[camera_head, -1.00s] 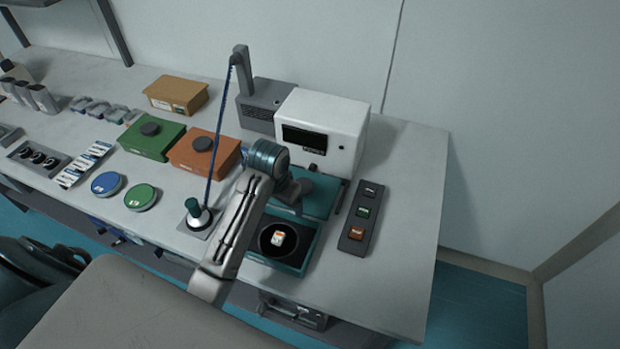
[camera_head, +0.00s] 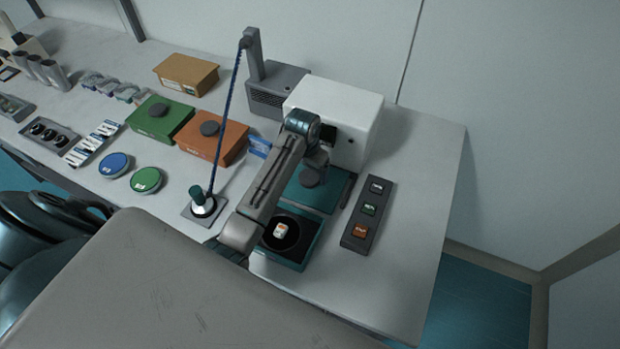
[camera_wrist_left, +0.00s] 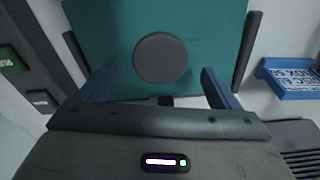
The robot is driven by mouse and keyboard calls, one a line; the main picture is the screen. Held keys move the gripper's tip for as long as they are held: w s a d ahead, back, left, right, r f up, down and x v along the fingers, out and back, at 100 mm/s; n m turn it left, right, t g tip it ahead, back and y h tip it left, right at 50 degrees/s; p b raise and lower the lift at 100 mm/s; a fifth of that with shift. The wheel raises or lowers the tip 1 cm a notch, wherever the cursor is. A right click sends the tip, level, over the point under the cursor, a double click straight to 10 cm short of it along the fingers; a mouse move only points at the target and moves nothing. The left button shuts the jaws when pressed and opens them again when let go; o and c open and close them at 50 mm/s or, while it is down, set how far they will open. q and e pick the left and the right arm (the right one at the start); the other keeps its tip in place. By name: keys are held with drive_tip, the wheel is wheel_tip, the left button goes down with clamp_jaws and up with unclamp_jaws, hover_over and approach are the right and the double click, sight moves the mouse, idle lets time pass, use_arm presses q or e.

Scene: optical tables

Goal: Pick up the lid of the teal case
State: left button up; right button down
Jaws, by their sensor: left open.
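The teal case (camera_head: 308,248) stands open near the table's front, with a small white and orange item in its dark round recess. Its teal lid (camera_head: 318,197) lies flat just behind it, with a dark grey round knob (camera_head: 312,177) on top. In the left wrist view the lid (camera_wrist_left: 110,25) fills the top middle and the knob (camera_wrist_left: 160,57) shows whole. My left gripper (camera_wrist_left: 160,72) is open, its two blue-grey fingers apart on either side of the knob in the picture; nothing is held. The height gap cannot be told. My right gripper is not in view.
A white instrument (camera_head: 345,110) stands right behind the lid. Dark bars (camera_wrist_left: 252,42) flank the lid. The table's right side is clear.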

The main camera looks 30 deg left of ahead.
use_arm(q)
drive_tip(key=shift+f, duration=1.2)
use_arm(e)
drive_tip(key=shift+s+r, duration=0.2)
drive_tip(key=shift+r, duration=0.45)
use_arm(q)
drive_tip(key=c, duration=1.2)
drive_tip(key=shift+o, duration=0.2)
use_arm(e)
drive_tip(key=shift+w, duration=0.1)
